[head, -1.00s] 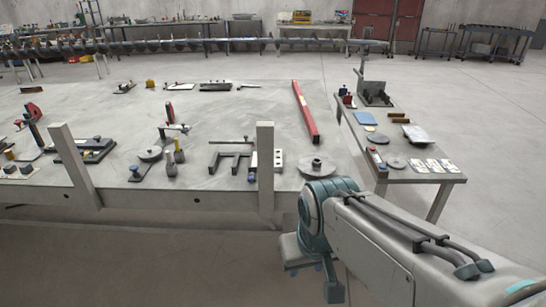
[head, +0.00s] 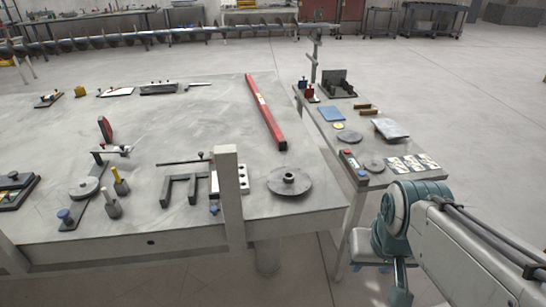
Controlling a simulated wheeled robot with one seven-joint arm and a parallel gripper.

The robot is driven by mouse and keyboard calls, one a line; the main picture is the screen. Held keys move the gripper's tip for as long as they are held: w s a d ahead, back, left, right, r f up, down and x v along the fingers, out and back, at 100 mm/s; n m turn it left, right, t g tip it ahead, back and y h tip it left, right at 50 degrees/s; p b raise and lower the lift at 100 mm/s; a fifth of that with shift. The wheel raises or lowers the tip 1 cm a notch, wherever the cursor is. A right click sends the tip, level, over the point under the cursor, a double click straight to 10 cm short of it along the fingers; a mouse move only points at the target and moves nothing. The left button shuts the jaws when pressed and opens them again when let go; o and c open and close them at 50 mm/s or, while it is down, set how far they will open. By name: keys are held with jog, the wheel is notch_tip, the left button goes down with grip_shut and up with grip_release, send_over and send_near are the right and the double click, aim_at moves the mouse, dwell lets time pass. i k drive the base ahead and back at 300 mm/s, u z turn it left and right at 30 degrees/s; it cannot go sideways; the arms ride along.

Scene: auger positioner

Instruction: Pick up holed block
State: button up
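The holed block (head: 243,179) is a pale block with dark holes in its face. It stands on the big grey table, just right of and partly hidden behind an upright post at the front edge. A dark fork-shaped bracket lies to its left and a round flanged disc to its right. My arm reaches in from the lower right, and its end, with my gripper (head: 368,254), hangs beside the table's front right corner, well away from the block. The fingers cannot be made out, and nothing held is visible.
The upright post (head: 230,195) stands before the block. The flanged disc (head: 290,183) and red beam (head: 265,112) lie on the table (head: 205,120). A side table (head: 358,132) at the right holds plates, cards and small parts. Floor at the right is clear.

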aim_at(244, 183)
jog(key=u, duration=0.25)
jog(key=i, duration=0.9)
jog(key=u, duration=0.75)
